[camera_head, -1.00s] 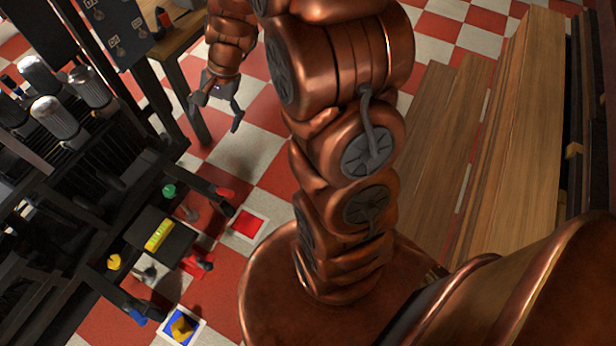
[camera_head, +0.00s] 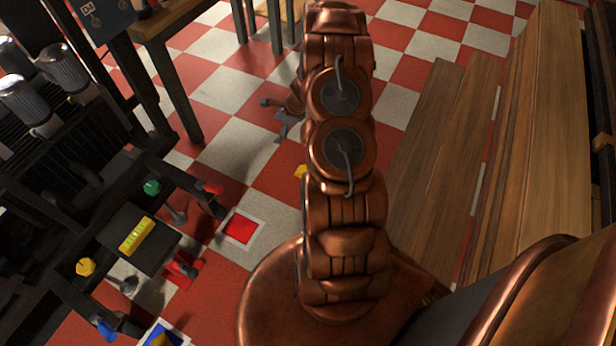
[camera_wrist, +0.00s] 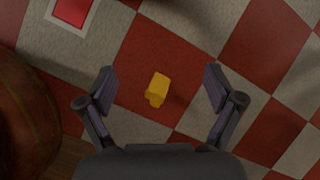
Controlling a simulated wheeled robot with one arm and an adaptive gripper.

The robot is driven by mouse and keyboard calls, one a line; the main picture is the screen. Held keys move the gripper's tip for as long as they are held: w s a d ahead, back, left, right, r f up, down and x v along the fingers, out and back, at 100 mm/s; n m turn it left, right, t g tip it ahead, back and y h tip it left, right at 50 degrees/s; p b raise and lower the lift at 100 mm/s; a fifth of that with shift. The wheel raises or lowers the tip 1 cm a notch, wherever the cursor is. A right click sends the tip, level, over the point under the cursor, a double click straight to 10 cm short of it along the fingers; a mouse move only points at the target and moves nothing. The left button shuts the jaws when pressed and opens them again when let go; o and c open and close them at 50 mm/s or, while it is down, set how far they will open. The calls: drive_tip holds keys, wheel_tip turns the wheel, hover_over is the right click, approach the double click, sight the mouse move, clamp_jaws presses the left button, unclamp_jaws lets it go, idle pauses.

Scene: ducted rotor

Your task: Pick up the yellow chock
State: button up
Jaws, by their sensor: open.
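A yellow chock (camera_wrist: 157,86) lies on the checkered floor in the wrist view, mostly on a red tile. It is a small block with a notched lower end. My gripper (camera_wrist: 160,92) is open, with one finger on each side of the chock in the picture and neither seen touching it. In the head view a small yellow piece (camera_head: 300,171) shows beside my arm, partly hidden by it. My gripper also shows there (camera_head: 283,128), small and partly behind my arm. Another yellow piece (camera_head: 160,340) lies on a blue mat at the bottom edge.
A red white-bordered floor square (camera_head: 239,229) lies left of my arm and shows in the wrist view (camera_wrist: 71,9). A dark frame (camera_head: 60,190) with coloured knobs and a yellow level (camera_head: 136,236) stands left. The floor around the chock is clear.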

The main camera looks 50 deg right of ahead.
drive_tip(key=s+d+f+m+b, duration=0.1)
drive_tip(key=s+d+f+m, duration=0.1)
drive_tip(key=f, duration=0.5)
drive_tip(key=s+d+f+m+h+b, duration=0.1)
drive_tip(key=s+d+f+m+b, duration=0.1)
drive_tip(key=f, duration=0.5)
drive_tip(key=s+d+f+m+b, duration=0.2)
drive_tip(key=s+d+f, duration=0.1)
drive_tip(key=d+f, duration=0.2)
drive_tip(key=shift+s+d+f+h, duration=0.1)
drive_tip(key=shift+d+f+h, duration=0.1)
drive_tip(key=shift+f, duration=0.35)
drive_tip(key=shift+s+d+f+h, duration=0.1)
drive_tip(key=shift+f+h, duration=0.1)
drive_tip(key=shift+f, duration=0.3)
drive_tip(key=shift+f+b, duration=0.3)
drive_tip(key=shift+w+f, duration=0.25)
drive_tip(key=shift+f, duration=0.45)
drive_tip(key=shift+a+b+x, duration=0.15)
drive_tip(key=shift+b+x, duration=0.65)
drive_tip(key=shift+x, duration=0.5)
drive_tip(key=shift+a+b+x, duration=0.2)
drive_tip(key=shift+b+x, duration=0.6)
drive_tip(key=shift+x, duration=0.45)
drive_tip(key=shift+w+f, duration=0.15)
drive_tip(key=shift+f, duration=0.1)
drive_tip(key=c, duration=1.5)
drive_tip(key=shift+r, duration=0.1)
